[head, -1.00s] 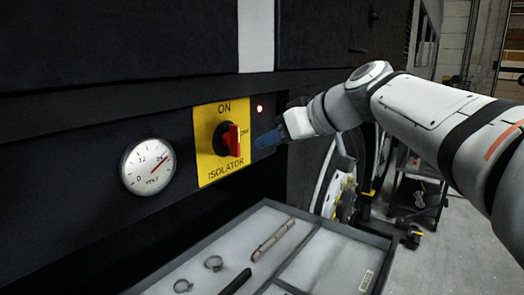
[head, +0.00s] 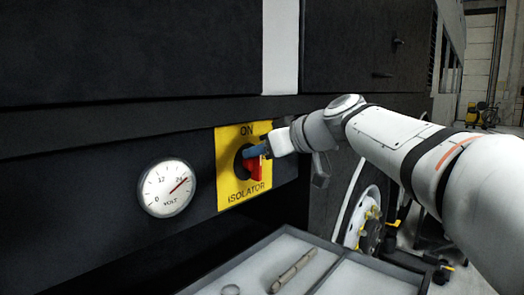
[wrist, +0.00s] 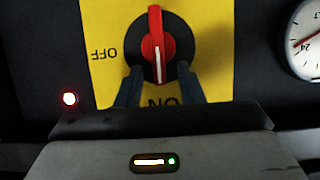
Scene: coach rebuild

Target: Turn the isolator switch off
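The isolator switch (head: 254,172) is a red handle on a black round base on a yellow plate marked ON and ISOLATOR. In the wrist view the picture is upside down, and the red handle (wrist: 156,42) stands upright with its white line toward ON. OFF is printed to the left there. My gripper (wrist: 160,76) is open, with its blue fingers on either side of the handle's ON end and dark gaps between. In the head view my gripper (head: 252,151) reaches the switch from the right and hides part of it.
A round voltmeter (head: 168,188) left of the plate has its needle near 24. A red lamp (wrist: 69,99) is lit beside the plate. A grey tray (head: 330,240) with a metal tool and a ring lies below. A wheel (head: 371,222) stands at the right.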

